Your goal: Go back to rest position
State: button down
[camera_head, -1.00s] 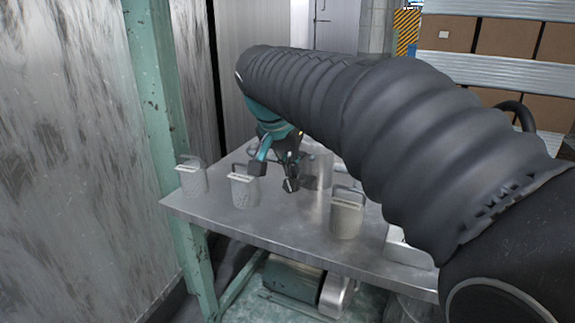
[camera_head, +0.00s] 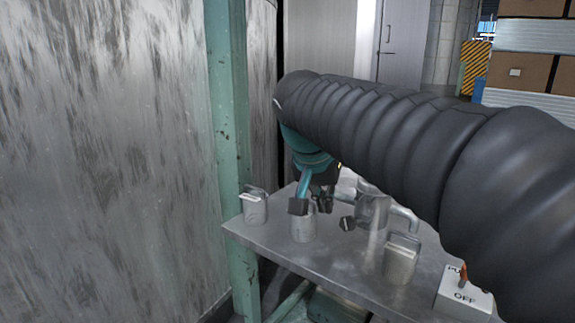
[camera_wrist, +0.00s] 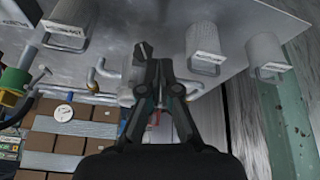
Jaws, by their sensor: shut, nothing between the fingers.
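My gripper (camera_head: 322,212) hangs over the metal table (camera_head: 335,262), pointing down, just at and above the middle grey canister (camera_head: 303,230), with nothing held. In the wrist view my gripper (camera_wrist: 156,52) shows its dark fingers against the table, with no object between them. I cannot tell from the head view whether it touches the middle canister. My black-sleeved arm crosses the right half of the head view and hides part of the place behind it.
Other handled canisters stand at left (camera_head: 255,208) and right (camera_head: 400,262). A shiny cylinder (camera_head: 372,210) with a bent pipe stands behind. An OFF switch box (camera_head: 463,297) sits at the table's right. A green post (camera_head: 232,150) rises close by the table's left edge.

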jog(key=s+f+n+y+p, duration=0.2)
jog(key=s+f+n, duration=0.4)
jog(key=s+f, duration=0.25)
jog(key=s+d+f+p, duration=0.1)
jog(key=s+d, duration=0.2)
jog(key=s, duration=0.2)
jog(key=s+d+f+m+t+p, duration=0.1)
jog(key=s+d, duration=0.2)
jog(key=s, duration=0.3)
jog(key=shift+f+y+p, duration=0.15)
jog(key=shift+y+p, duration=0.2)
jog(key=shift+y, duration=0.05)
jog(key=shift+w+d, duration=0.1)
